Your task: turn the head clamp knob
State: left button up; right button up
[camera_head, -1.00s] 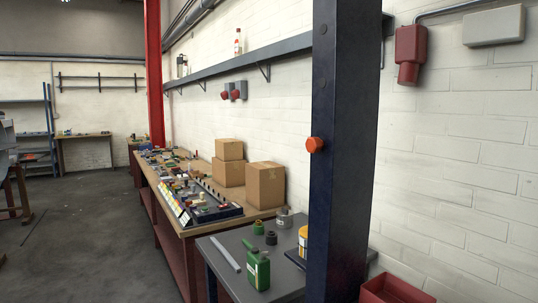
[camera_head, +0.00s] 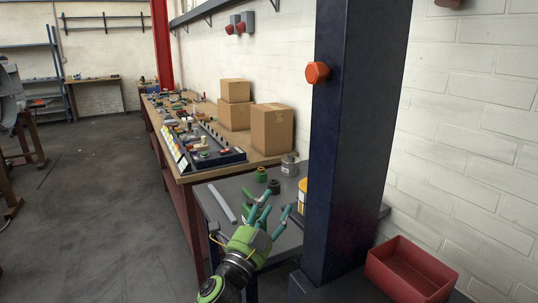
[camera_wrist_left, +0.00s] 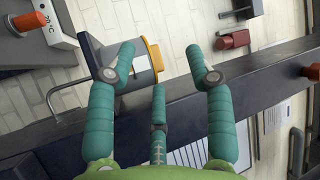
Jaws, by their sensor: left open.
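An orange-red knob (camera_head: 317,72) sticks out of the side of a dark blue post (camera_head: 345,150). My left gripper (camera_head: 268,207) has teal fingers and a green palm. It is in front of the grey table, well below the knob and to its left, apart from it. Its fingers are spread and empty. In the left wrist view the fingers (camera_wrist_left: 160,75) frame the lower middle. A dark beam crosses behind them, with a reddish knob-like part (camera_wrist_left: 312,71) at the right edge; I cannot tell if it is the same knob. My right gripper is not in view.
The grey table (camera_head: 222,190) holds small parts and a yellow container (camera_head: 302,197) beside the post. A red bin (camera_head: 410,272) is right of the post. Cardboard boxes (camera_head: 272,130) stand on the long bench. Open floor lies to the left.

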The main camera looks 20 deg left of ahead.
pick_arm(q)
jog(key=s+d+r+m+g+h, duration=0.3)
jog(key=r+m+h, duration=0.3)
jog(key=r+m, duration=0.25)
jog(key=s+d+r+m+g+h, duration=0.2)
jog(key=d+r+m+g+h, duration=0.15)
jog(key=r+m+h, duration=0.55)
jog(key=s+d+r+m+g+h, duration=0.35)
jog(key=r+m, duration=0.35)
jog(key=m, duration=0.4)
jog(key=m+t+y, duration=0.2)
jog(key=m+y, duration=0.5)
jog(key=y, duration=0.2)
send_near(310, 73)
jog(key=x, duration=0.2)
jog(key=shift+w+d+n+b, duration=0.15)
jog(key=shift+n+b, duration=0.1)
jog(key=shift+b, duration=0.05)
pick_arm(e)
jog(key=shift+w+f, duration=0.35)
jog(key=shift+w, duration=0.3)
pick_arm(q)
jog(key=shift+p+x, duration=1.45)
jog(key=shift+x, duration=1.7)
jog(key=shift+w+d, duration=0.25)
jog(key=shift+w, duration=0.05)
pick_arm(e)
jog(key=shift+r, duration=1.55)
pick_arm(q)
jog(key=shift+c, duration=0.4)
